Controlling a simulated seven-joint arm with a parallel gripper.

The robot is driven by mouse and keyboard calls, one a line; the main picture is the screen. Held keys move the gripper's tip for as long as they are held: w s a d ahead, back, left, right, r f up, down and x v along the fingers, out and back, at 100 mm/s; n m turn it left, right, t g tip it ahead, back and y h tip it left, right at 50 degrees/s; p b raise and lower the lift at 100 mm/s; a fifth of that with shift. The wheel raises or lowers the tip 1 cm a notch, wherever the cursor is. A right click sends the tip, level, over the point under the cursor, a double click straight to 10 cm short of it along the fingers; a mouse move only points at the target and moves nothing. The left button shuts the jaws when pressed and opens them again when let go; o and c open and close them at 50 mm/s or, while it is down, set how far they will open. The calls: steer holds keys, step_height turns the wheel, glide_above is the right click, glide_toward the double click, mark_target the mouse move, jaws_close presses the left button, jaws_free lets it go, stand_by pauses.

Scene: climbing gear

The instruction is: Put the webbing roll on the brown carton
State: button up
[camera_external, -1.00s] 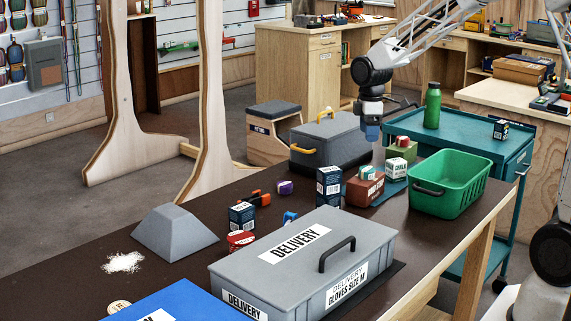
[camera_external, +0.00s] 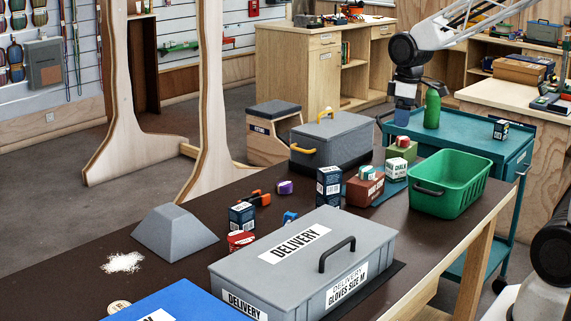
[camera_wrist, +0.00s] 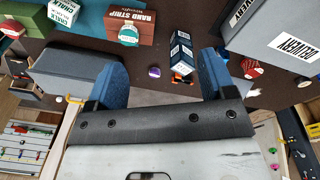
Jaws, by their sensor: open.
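The brown carton (camera_external: 364,190) stands on the dark table, left of the green basket; it also shows at the top of the wrist view (camera_wrist: 143,14). A small teal-and-white round item (camera_external: 367,172) rests on it. A small purple roll (camera_external: 285,187), which looks like the webbing roll, lies on the table left of the carton. It also shows in the wrist view (camera_wrist: 154,72), in line with the gap between the fingers but well beyond them. My gripper (camera_external: 402,117) is open and empty, raised above the table's far side; its blue fingers show in the wrist view (camera_wrist: 162,62).
A dark blue box (camera_external: 328,187) stands between the roll and the carton. An orange-and-black item (camera_external: 252,198) lies left of the roll. A large grey delivery box (camera_external: 300,258) fills the near side. The green basket (camera_external: 450,184) and a grey toolbox (camera_external: 330,143) stand farther back.

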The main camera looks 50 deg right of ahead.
steer(key=s+a+r+m, duration=0.1)
steer(key=s+a+m, duration=0.1)
steer(key=s, duration=0.9)
steer(key=s+a+r+m+t, duration=0.1)
steer(key=s+a+m, duration=0.2)
steer(key=s, duration=0.8)
steer(key=shift+r+t, duration=0.2)
steer(key=shift+t, duration=0.1)
